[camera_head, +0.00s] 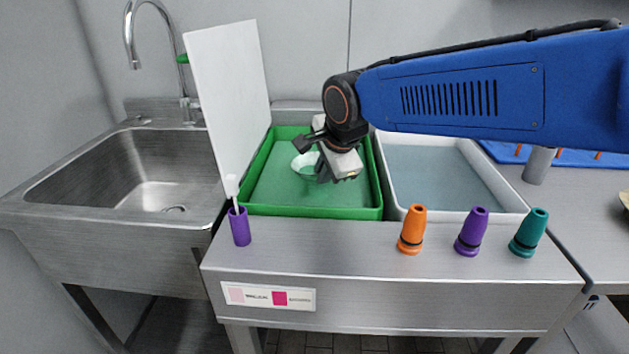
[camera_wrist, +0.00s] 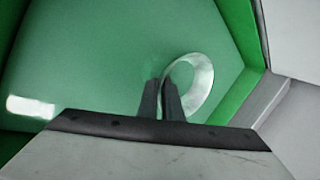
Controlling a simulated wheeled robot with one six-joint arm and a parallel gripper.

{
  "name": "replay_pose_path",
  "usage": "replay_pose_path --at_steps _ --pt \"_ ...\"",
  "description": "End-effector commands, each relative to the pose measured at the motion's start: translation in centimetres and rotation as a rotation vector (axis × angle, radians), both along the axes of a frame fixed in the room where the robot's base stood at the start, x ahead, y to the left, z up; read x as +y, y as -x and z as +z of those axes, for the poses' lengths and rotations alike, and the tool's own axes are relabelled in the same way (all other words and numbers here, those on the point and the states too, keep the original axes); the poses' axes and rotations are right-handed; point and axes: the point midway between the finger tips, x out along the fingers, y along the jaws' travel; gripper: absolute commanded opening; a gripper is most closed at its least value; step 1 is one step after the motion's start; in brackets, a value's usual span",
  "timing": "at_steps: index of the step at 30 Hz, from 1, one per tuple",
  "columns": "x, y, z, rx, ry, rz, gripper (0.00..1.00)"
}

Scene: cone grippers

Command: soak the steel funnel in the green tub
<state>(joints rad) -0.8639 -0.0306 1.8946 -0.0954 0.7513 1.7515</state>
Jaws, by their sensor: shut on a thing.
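The green tub (camera_head: 312,211) stands on the steel bench, left of a white tub. My gripper (camera_head: 318,172) reaches down into it from the right. The steel funnel (camera_head: 303,163) shows as a pale round rim at the gripper's left side, inside the tub's outline. In the wrist view the funnel (camera_wrist: 200,82) is a shiny curved rim at the fingers, near one green wall (camera_wrist: 232,106). My gripper (camera_wrist: 162,84) is shut on it, with both dark fingers close together. The funnel's lower part is hidden or blends into the green; I cannot tell its depth.
A white tub (camera_head: 500,217) adjoins on the right. Orange (camera_head: 411,230), purple (camera_head: 471,232) and teal (camera_head: 529,233) cones stand along the front. A steel sink (camera_head: 120,170) lies further left.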

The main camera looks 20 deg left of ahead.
Motion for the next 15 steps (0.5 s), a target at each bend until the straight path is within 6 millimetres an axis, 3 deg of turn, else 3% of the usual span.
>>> replay_pose_path --at_steps 15 --pt "0.0 0.0 3.2 -0.001 -0.001 0.000 0.00"
